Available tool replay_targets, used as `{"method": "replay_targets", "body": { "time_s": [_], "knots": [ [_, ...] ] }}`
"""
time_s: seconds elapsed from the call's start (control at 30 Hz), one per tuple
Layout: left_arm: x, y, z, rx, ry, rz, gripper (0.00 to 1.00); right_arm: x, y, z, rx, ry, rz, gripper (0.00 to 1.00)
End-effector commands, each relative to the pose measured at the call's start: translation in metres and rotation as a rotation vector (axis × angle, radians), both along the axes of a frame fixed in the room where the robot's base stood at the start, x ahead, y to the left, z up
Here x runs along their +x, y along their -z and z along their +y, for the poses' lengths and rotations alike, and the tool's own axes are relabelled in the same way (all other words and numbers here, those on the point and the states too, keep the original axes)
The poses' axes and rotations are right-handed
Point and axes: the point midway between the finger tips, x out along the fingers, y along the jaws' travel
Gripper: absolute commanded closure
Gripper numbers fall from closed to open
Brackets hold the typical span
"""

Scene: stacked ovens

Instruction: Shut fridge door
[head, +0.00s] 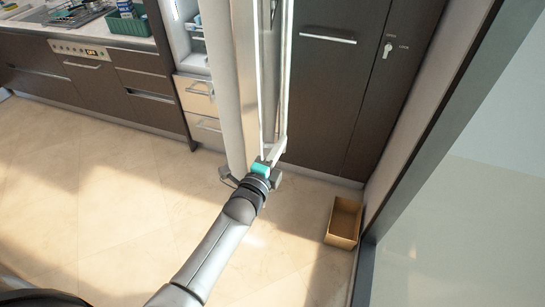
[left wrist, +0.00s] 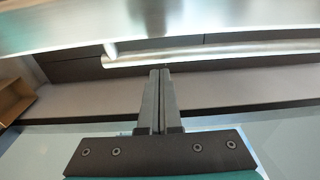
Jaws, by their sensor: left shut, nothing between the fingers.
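The fridge door (head: 243,90) stands open in the head view, swung out toward me and seen nearly edge-on. The open fridge (head: 192,45) shows to its left, with shelves inside and pale drawers below. My left gripper (head: 272,158) is at the lower end of the door, by the bottom of its long bar handle (head: 286,80). In the left wrist view my left gripper (left wrist: 160,75) has its fingers together and empty. Their tips are close to a metal bar (left wrist: 220,50); I cannot tell whether they touch. My right gripper is not in view.
A small open box (head: 344,221) lies on the floor at the right, near a glass panel (head: 460,220). Dark cabinets (head: 325,90) stand behind the door. A counter with a sink (head: 75,15) is at the far left. The tiled floor at left is clear.

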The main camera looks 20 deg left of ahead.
Motion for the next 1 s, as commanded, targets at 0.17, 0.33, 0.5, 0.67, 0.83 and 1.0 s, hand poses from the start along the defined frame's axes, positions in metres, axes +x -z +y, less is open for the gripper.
{"method": "replay_targets", "body": {
  "time_s": [0.17, 0.33, 0.5, 0.67, 0.83, 1.0],
  "knots": [
    [0.0, -0.001, 0.022, 0.005, 0.0, 0.001, 1.0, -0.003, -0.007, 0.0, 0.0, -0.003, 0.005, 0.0],
    [-0.003, -0.001, 0.035, 0.001, 0.001, 0.0, 1.0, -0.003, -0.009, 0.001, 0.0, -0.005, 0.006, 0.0],
    [-0.005, 0.0, 0.039, -0.001, 0.0, 0.0, 1.0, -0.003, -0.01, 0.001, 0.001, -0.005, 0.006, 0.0],
    [-0.005, 0.0, 0.039, -0.001, 0.0, 0.0, 1.0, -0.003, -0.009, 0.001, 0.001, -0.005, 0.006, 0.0],
    [-0.005, 0.0, 0.04, 0.0, 0.001, 0.001, 1.0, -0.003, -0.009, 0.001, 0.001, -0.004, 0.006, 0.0],
    [-0.008, 0.001, 0.049, 0.003, 0.007, 0.002, 1.0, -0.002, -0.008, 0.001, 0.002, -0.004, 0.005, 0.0]
  ]
}}
